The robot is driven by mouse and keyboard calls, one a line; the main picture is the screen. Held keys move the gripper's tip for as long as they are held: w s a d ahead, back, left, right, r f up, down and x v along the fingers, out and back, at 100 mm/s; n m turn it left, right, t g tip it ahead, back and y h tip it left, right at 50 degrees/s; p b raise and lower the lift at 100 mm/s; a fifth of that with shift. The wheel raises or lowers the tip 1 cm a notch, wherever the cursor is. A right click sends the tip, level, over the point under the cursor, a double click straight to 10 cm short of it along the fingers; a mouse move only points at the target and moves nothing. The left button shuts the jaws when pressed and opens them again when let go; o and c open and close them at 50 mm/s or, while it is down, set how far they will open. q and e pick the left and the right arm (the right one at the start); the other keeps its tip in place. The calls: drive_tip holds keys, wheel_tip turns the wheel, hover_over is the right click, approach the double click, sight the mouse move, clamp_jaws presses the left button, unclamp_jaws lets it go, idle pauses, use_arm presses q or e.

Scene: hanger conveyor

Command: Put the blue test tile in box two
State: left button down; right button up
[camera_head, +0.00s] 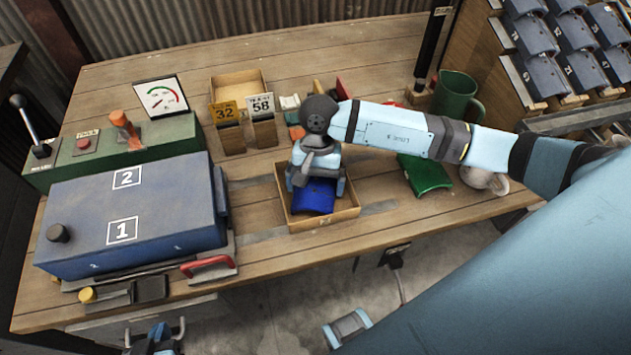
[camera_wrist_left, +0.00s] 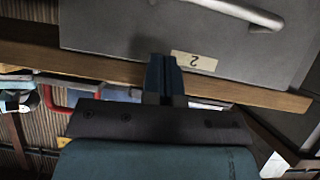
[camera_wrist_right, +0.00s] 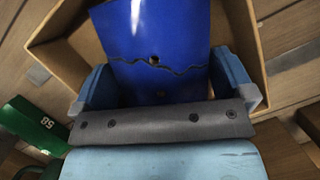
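The blue tile (camera_head: 313,197) lies in a small wooden box (camera_head: 325,220) on the bench; the right wrist view shows the tile (camera_wrist_right: 160,35) with a dark crack line and a small hole. My right gripper (camera_head: 316,180) is over that box, its spread fingers (camera_wrist_right: 163,85) on either side of the tile; whether they press on it is unclear. My left gripper (camera_head: 152,345) is low at the bench's front edge; its fingers (camera_wrist_left: 163,75) are together and empty. The number 2 appears on a blue case (camera_head: 180,205) and on a label (camera_wrist_left: 194,61) on a grey panel.
A green control box (camera_head: 75,162) with a lever stands behind the blue case. A red handle (camera_head: 210,265) is at the case's front. A green tile (camera_head: 425,173), a white mug (camera_head: 485,181) and a green mug (camera_head: 457,95) stand right. Racked dark tiles (camera_head: 570,35) are far right.

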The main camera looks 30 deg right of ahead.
drive_tip(key=shift+r, duration=0.3)
drive_tip(key=v, duration=1.1)
drive_tip(key=shift+w+r+p, duration=0.2)
drive_tip(key=shift+r+p, duration=0.1)
